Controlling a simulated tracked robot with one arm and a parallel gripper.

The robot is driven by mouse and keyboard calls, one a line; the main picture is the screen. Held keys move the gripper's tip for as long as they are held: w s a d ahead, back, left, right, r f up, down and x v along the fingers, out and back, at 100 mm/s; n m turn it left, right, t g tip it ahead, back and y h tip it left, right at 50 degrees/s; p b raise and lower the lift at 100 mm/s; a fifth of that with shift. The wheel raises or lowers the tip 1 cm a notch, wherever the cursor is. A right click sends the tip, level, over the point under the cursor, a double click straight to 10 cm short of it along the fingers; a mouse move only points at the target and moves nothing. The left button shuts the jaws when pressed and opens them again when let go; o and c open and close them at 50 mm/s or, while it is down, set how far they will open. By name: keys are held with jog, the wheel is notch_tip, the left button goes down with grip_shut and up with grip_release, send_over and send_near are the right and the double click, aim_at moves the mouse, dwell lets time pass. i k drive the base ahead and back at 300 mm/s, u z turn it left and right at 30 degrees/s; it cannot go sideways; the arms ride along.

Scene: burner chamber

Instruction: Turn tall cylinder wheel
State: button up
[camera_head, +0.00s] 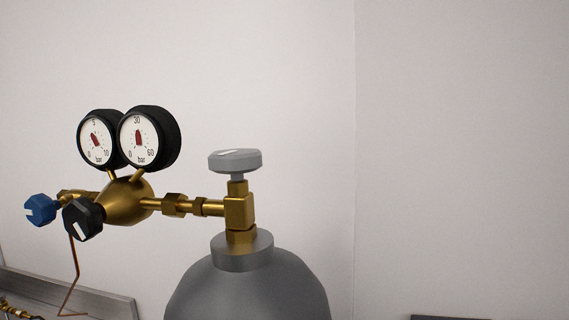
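A grey gas cylinder (247,290) stands upright at the bottom middle, its lower part cut off by the frame. A light grey handwheel (235,161) sits on top of its brass valve (239,212), with a white mark on its upper face. No gripper shows in this view, and nothing touches the wheel.
A brass regulator (124,201) juts left from the valve. It carries two round gauges (138,138), a black knob (83,219) and a blue knob (40,210). A thin copper pipe (73,270) runs down at left. Plain walls stand behind; space right of the wheel is clear.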

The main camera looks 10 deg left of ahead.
aim_at(236, 162)
jog(key=z, duration=0.3)
jog(key=k, duration=0.8)
jog(key=u, duration=0.05)
jog(key=i, duration=1.35)
jog(key=u, duration=0.2)
